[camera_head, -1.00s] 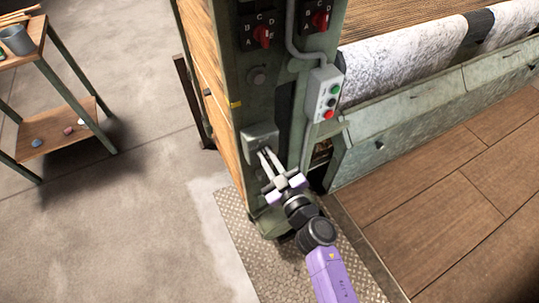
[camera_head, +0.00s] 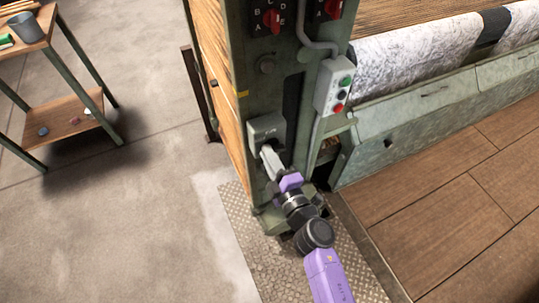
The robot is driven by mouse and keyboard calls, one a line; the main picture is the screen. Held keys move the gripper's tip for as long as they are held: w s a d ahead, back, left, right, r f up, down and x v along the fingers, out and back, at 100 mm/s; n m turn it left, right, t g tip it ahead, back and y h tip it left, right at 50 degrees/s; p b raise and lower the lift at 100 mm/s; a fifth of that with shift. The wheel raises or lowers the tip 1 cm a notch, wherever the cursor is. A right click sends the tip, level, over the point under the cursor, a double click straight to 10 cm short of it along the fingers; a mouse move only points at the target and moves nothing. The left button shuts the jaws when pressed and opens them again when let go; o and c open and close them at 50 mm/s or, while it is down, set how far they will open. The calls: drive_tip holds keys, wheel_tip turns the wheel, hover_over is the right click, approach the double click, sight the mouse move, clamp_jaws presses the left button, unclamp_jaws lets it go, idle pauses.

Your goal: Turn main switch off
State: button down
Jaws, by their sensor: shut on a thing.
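The main switch (camera_head: 266,127) is a grey box low on the green machine post, with a small marking on its face too small to read. My gripper (camera_head: 269,158) is at the lower part of this box, its pale fingers seen nearly edge-on. It is shut on the switch's handle, which the fingers hide. I cannot read the handle's position. My purple and black wrist reaches up to it from the lower right.
Two red rotary selectors (camera_head: 272,20) sit higher on the post (camera_head: 262,85). A grey button box (camera_head: 334,88) with green, dark and red buttons is close on the right. A wooden-topped bench (camera_head: 30,30) stands at left. Open concrete floor (camera_head: 120,200) lies left of the post.

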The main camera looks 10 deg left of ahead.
drive_tip(key=shift+a+f+n+b, duration=0.15)
drive_tip(key=shift+n+b, duration=0.1)
drive_tip(key=shift+n, duration=0.5)
drive_tip(key=shift+d+f+n+b, duration=0.1)
drive_tip(key=shift+f+n+b, duration=0.1)
drive_tip(key=shift+n, duration=0.55)
drive_tip(key=c, duration=1.5)
unclamp_jaws()
drive_tip(key=shift+o, duration=0.2)
drive_tip(key=shift+f, duration=0.1)
drive_tip(key=v, duration=0.7)
drive_tip(key=shift+s+d+r+p, duration=0.25)
drive_tip(key=shift+s+p, duration=0.1)
drive_tip(key=shift+p, duration=0.1)
